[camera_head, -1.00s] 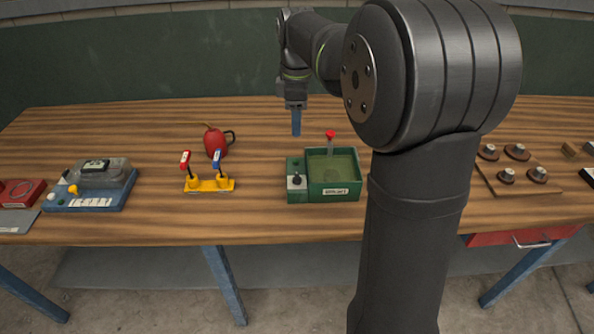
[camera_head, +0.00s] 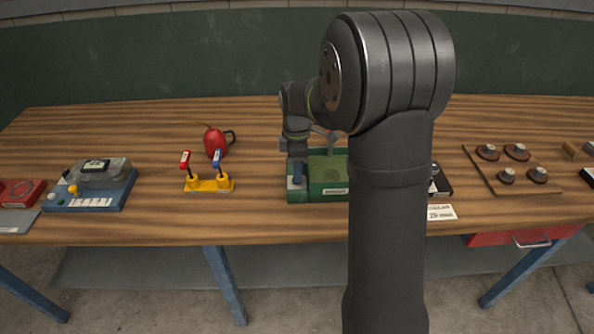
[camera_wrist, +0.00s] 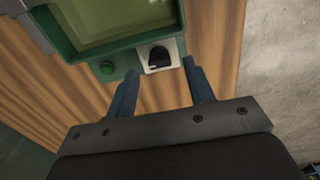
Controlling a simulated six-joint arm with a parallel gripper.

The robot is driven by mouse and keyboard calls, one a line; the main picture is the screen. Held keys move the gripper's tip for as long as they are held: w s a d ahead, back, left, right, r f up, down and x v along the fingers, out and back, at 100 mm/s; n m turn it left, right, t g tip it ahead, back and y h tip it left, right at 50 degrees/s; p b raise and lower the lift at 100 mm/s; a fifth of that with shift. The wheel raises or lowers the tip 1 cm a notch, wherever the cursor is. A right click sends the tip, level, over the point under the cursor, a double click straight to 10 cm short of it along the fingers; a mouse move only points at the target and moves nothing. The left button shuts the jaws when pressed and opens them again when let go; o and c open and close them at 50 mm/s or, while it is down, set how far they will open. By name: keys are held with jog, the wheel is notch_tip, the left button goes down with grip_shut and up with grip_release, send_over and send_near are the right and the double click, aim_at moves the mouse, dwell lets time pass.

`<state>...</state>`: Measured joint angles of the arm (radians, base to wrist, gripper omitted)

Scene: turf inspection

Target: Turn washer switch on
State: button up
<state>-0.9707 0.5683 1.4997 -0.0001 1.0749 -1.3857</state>
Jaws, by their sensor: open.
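The washer is a green box with an open basin (camera_head: 335,193). Its green rim (camera_wrist: 88,52) fills the top of the wrist view. In the head view my gripper (camera_head: 297,182) is over the washer's left part and hides the switch.
Left of the washer stand a yellow base with red and blue levers (camera_head: 208,185), a red jug (camera_head: 216,142) and a blue device (camera_head: 92,188). On the right are a black box (camera_head: 440,182), a white card (camera_head: 441,212) and a board with several round pieces (camera_head: 505,168).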

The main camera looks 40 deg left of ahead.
jog(key=shift+f, duration=1.1)
jog(key=c, duration=1)
